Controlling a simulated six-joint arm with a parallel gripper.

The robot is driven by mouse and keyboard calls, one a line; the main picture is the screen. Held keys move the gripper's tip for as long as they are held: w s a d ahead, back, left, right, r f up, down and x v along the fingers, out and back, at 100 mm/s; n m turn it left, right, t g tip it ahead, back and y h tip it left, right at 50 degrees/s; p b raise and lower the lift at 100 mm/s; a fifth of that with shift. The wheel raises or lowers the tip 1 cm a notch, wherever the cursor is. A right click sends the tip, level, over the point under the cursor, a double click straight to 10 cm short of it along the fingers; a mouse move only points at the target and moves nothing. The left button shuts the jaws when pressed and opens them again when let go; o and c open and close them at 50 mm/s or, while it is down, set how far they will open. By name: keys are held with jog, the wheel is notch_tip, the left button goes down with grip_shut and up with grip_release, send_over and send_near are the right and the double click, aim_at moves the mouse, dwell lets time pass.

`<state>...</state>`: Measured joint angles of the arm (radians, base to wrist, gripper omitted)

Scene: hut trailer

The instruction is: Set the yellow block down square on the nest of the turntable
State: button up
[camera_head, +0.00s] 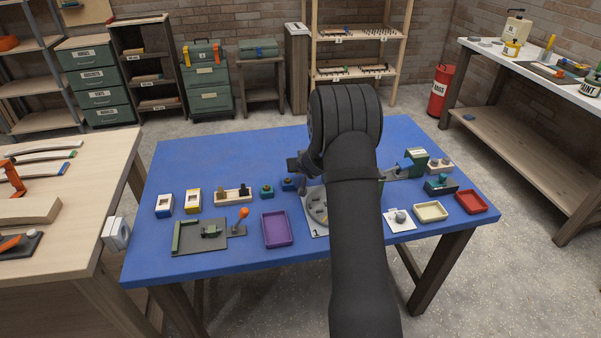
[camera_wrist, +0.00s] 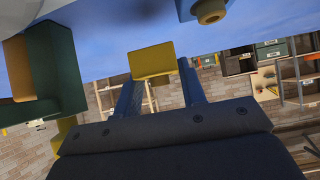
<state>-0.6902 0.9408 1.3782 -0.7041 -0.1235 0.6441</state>
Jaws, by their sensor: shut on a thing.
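My gripper (camera_wrist: 158,74) is shut on the yellow block (camera_wrist: 152,60), which shows at its fingertips in the wrist view. In the head view my arm hides the gripper's tips and the block. The turntable (camera_head: 316,212) is a grey disc on a pale plate marked 1, on the blue table just left of my forearm. My arm covers its right part, and I cannot make out the nest clearly. The wrist view is steeply tilted, so the block's height above the turntable cannot be told.
A purple tray (camera_head: 276,230) lies left of the turntable. A green vise-like device (camera_head: 414,162) stands at the right. A cream tray (camera_head: 430,212) and a red tray (camera_head: 471,202) lie at the right front. The blue table (camera_head: 345,140) has free room along its back.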

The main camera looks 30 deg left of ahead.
jog(key=shift+f, duration=1.85)
jog(key=shift+f, duration=0.15)
jog(key=o, duration=1)
jog(key=shift+o, duration=0.2)
jog(key=shift+s+d+r, duration=0.15)
jog(key=shift+d+r, duration=0.05)
jog(key=shift+r, duration=0.2)
jog(key=v, duration=1.1)
jog(key=shift+s+d, duration=0.1)
jog(key=shift+c, duration=1.1)
